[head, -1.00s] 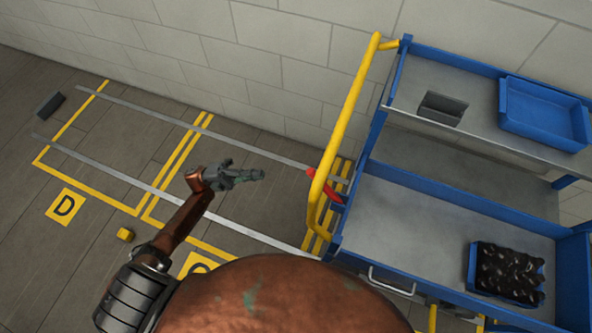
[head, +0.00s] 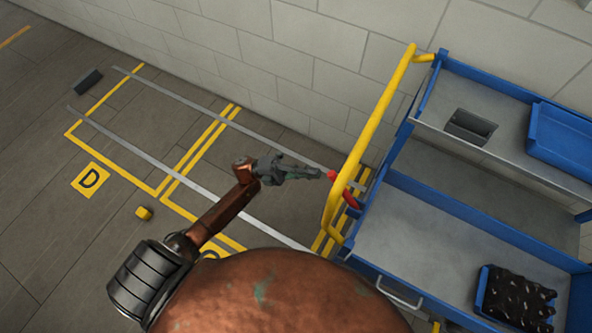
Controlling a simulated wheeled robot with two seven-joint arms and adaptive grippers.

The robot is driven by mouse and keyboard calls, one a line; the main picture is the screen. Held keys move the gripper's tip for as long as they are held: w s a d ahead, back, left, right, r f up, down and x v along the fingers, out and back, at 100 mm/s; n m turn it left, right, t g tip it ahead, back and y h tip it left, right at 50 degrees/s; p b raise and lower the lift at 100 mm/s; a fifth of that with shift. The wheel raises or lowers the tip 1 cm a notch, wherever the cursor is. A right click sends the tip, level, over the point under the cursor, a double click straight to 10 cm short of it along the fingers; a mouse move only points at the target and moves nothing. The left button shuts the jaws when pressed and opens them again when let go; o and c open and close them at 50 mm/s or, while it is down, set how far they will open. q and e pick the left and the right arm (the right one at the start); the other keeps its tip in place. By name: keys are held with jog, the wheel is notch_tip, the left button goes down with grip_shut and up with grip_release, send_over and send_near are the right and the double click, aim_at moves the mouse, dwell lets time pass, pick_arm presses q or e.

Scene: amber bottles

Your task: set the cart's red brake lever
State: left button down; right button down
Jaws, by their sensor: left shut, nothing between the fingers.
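The blue cart (head: 478,202) stands at the right, with a yellow push handle (head: 375,125) on its left end. The red brake lever (head: 351,200) sits low at that end, partly behind the yellow handle; a red knob (head: 332,175) shows just left of the handle. My left gripper (head: 318,174) is shut and empty. Its fingertips point right and are at the red knob; I cannot tell whether they touch it. My right gripper is not in view.
The cart carries a blue tray (head: 566,137) and a grey bin (head: 470,126) on top, and a blue crate of dark bottles (head: 516,298) below. A small yellow block (head: 144,213) and a dark block (head: 88,81) lie on the floor. A block wall stands behind.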

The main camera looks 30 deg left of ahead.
pick_arm(q)
jog(key=shift+x, duration=0.95)
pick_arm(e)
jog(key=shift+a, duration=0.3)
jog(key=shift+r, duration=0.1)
